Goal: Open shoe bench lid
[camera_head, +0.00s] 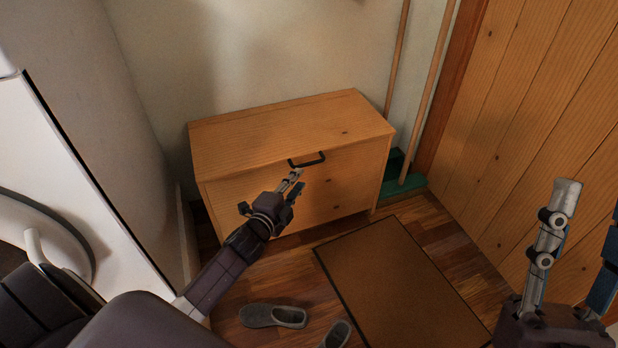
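The shoe bench (345,185) is a light wooden box standing against the back wall. Its lid (270,132) lies flat and closed on top. A dark bar handle (308,161) sits at the middle of the lid's front edge. My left gripper (293,181) is in front of the bench, with its fingertips just below the handle in the picture. I cannot tell if they touch it. Its fingers look close together, but whether they are fully shut is unclear. My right gripper (590,205) is at the lower right, away from the bench, with its fingers spread and nothing between them.
A brown mat (395,285) lies on the wooden floor before the bench. Grey slippers (273,315) lie near the bottom edge. Broom handles (430,90) and a green broom head (405,186) stand right of the bench. A wooden door (540,110) is at right, a white appliance (75,190) at left.

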